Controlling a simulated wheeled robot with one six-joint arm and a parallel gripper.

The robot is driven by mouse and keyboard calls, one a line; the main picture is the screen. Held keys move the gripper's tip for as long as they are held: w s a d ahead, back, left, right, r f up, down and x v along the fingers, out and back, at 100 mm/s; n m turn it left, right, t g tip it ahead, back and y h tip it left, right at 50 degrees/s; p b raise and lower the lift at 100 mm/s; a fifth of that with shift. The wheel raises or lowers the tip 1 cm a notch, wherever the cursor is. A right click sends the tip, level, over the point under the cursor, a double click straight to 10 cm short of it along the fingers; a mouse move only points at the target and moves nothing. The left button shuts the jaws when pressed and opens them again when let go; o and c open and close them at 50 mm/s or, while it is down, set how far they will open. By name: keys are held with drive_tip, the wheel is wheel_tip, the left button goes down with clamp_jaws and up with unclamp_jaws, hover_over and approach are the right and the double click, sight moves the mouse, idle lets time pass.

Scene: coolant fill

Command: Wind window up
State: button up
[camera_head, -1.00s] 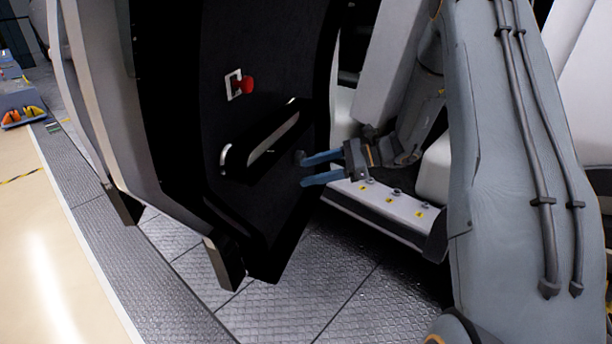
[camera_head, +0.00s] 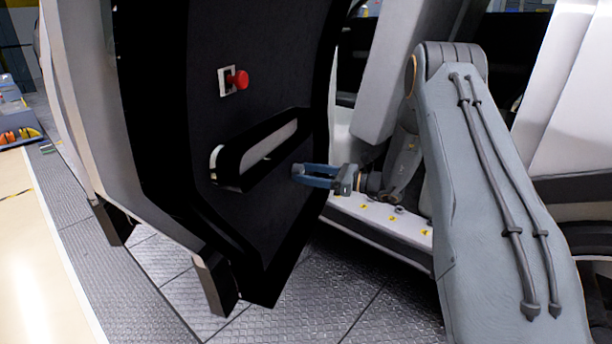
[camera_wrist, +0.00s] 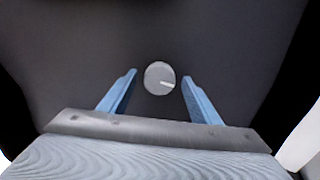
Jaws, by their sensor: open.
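A round grey knob (camera_wrist: 160,78) with a white mark pointing right sits on the dark inner door panel (camera_wrist: 160,30) in the wrist view. My gripper (camera_wrist: 158,84) has blue fingers, open, one to each side of the knob in that view. I see no contact with the knob. In the head view my gripper (camera_head: 294,173) points left at the door panel (camera_head: 185,140), below and right of the armrest handle. The knob is hidden behind the fingers there. The window itself cannot be made out.
A red button (camera_head: 238,79) on a white plate sticks out of the door panel at upper left. A long black armrest handle (camera_head: 262,148) juts out just left of my gripper. A pale sill (camera_head: 385,222) lies below my wrist. The tiled floor beneath is clear.

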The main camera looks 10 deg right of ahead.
drive_tip(key=shift+w+a, duration=0.15)
drive_tip(key=shift+a, duration=0.15)
drive_tip(key=c, duration=1.1)
drive_tip(key=shift+o, duration=0.2)
